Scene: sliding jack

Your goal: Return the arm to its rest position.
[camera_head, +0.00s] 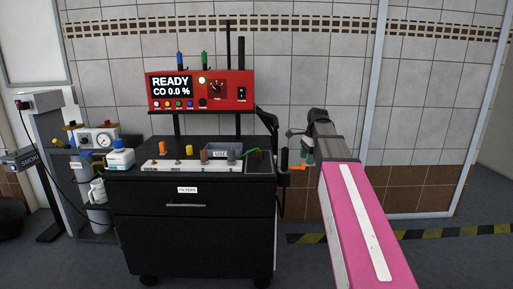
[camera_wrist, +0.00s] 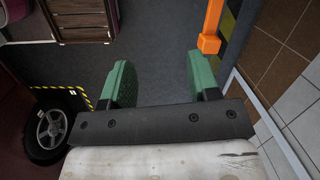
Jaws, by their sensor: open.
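My arm reaches forward in the right half of the head view. My gripper (camera_head: 307,157) is at its far end, just right of the black cart (camera_head: 190,225), and is mostly hidden behind my wrist there. In the wrist view my gripper (camera_wrist: 162,80) shows two green fingers spread wide apart, with only grey floor between them. It holds nothing. An orange-ended part (camera_head: 292,167) is close beside the gripper at the cart's right side. An orange bar (camera_wrist: 210,30) stands just beyond the right finger in the wrist view; I cannot tell whether they touch.
A red analyser (camera_head: 225,90) reading "READY CO 0.0 %" stands above the cart. A grey post marked "SMOKE" (camera_head: 45,155) is at the left. A wheel (camera_wrist: 50,130) lies at the left of the wrist view. Open floor (camera_head: 300,265) lies right of the cart, before the tiled wall.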

